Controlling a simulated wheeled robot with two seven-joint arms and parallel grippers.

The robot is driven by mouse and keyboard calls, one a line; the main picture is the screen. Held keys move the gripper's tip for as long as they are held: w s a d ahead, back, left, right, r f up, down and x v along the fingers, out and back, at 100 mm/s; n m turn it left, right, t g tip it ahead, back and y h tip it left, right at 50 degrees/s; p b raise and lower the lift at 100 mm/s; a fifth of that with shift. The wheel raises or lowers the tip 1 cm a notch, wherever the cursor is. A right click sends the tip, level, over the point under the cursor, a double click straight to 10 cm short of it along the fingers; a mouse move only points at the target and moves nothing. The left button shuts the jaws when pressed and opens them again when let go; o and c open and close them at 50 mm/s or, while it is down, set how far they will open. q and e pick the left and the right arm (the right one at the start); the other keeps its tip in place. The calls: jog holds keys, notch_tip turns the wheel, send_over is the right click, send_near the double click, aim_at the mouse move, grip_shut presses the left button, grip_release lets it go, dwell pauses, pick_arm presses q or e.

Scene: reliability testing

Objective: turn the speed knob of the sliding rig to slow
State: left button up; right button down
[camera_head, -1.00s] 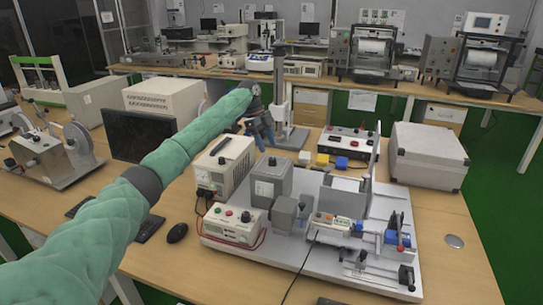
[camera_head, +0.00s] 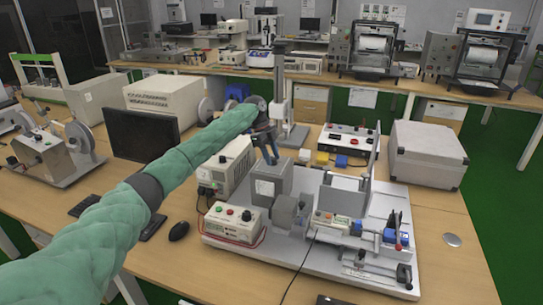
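The sliding rig stands on a light grey base plate (camera_head: 330,270) on the front table. Its white control box (camera_head: 232,224) is at the plate's left front corner, with small red, green and dark controls on top. Which control is the speed knob, and its setting, are too small to tell. My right gripper is not in view.
A beige power unit (camera_head: 228,165) stands close behind the control box. A tall grey stand (camera_head: 284,95), a black-topped panel box (camera_head: 348,140) and a grey case (camera_head: 428,153) are farther back. A black mouse (camera_head: 179,231) and bare table lie to the left.

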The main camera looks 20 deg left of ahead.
pick_arm(q)
jog(key=c, duration=0.6)
jog(key=shift+o, duration=0.2)
